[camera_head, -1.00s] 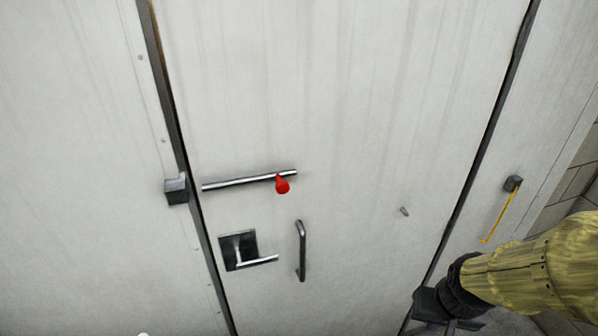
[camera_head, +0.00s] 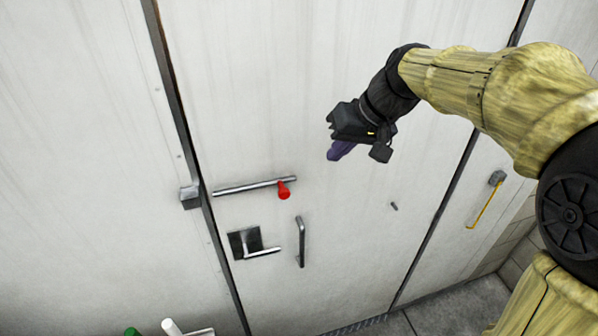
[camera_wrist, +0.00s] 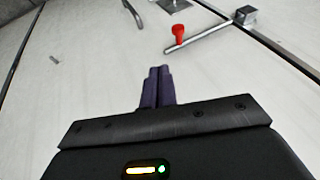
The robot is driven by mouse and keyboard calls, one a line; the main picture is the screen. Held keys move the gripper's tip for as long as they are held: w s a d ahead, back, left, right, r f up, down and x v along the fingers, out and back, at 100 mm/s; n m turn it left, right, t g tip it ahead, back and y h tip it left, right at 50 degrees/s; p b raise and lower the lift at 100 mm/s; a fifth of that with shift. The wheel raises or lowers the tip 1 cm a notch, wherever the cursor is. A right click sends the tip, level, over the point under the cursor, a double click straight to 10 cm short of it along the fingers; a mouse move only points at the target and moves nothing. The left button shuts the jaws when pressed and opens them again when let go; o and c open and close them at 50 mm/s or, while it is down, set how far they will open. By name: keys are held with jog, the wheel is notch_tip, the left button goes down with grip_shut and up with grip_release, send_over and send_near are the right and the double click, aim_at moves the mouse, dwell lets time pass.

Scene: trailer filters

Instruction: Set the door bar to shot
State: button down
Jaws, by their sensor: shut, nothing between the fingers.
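The door bar (camera_head: 240,187) is a silver rod lying nearly level across the white door (camera_head: 330,60). A red knob (camera_head: 284,191) sticks out near its right end. The bar's left end stops close to the dark keeper block (camera_head: 190,197) on the frame; a small gap seems to lie between them. My gripper (camera_head: 335,152) has purple fingers and is shut and empty, above and right of the red knob, apart from it. In the wrist view the shut fingers (camera_wrist: 158,85) point toward the door, with the red knob (camera_wrist: 179,32), bar (camera_wrist: 205,37) and keeper block (camera_wrist: 245,15) ahead.
Below the bar are a lever handle on a dark plate (camera_head: 243,243) and a vertical pull handle (camera_head: 300,242). A small peg (camera_head: 394,206) sits to the right. A yellow hook (camera_head: 485,203) hangs on the right wall. Green and white objects (camera_head: 172,327) show at bottom left.

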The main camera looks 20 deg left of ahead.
jog(key=shift+f, duration=0.15)
jog(key=s+a+p+x, duration=0.1)
jog(key=p+x, duration=0.3)
jog(key=x, duration=0.9)
jog(key=shift+s+a+r+p, duration=0.35)
jog(key=shift+a+r, duration=0.05)
jog(key=shift+r, duration=0.05)
